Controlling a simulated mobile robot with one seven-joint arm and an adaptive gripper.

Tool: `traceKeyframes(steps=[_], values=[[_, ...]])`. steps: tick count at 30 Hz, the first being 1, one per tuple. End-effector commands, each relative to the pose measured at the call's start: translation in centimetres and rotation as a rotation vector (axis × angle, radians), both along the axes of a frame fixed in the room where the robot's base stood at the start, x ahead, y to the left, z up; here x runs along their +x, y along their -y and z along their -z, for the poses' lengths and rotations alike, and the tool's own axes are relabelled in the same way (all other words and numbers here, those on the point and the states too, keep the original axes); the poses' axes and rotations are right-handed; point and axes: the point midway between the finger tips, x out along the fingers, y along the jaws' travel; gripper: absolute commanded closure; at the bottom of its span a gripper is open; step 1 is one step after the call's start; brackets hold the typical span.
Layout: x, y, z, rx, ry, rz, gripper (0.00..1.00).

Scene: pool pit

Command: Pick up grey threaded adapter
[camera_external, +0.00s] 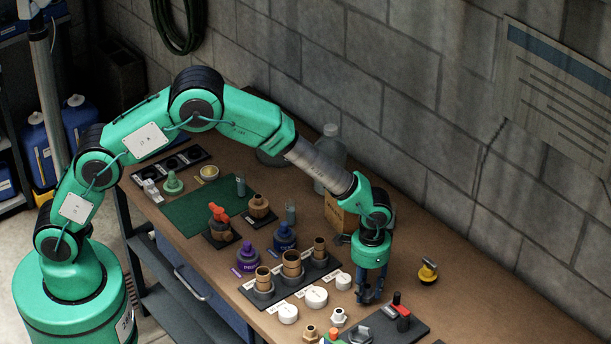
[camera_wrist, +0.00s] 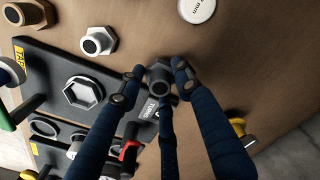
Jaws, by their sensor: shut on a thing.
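The grey threaded adapter (camera_wrist: 160,76) is a dark grey hex fitting with a round hole, seen in the wrist view between the fingertips. My gripper (camera_wrist: 158,82) has dark blue fingers with black pads and is shut on the adapter. In the external view my gripper (camera_external: 369,296) points down at the bench, just behind the dark tool board. The adapter is hidden by the fingers there. I cannot tell whether it touches the bench.
The dark board (camera_external: 388,328) with a red-handled valve (camera_external: 402,314) lies close in front. A white hex fitting (camera_external: 338,316) and white caps (camera_external: 316,296) stand left. A yellow-and-black fitting (camera_external: 428,271) lies right. The bench (camera_external: 480,310) is clear further right.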

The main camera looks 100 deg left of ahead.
Motion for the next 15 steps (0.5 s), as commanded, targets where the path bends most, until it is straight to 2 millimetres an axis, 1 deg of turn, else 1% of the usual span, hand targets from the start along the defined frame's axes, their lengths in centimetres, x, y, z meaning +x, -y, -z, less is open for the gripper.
traceKeyframes(steps=[1, 8, 15], values=[[-0.2, 0.0, -0.8, 0.000, 0.000, 0.000, 0.92], [-3.7, 0.6, -0.9, 0.000, 0.000, 0.000, 0.92], [-8.1, 1.4, -1.3, 0.000, -0.001, 0.000, 0.92]])
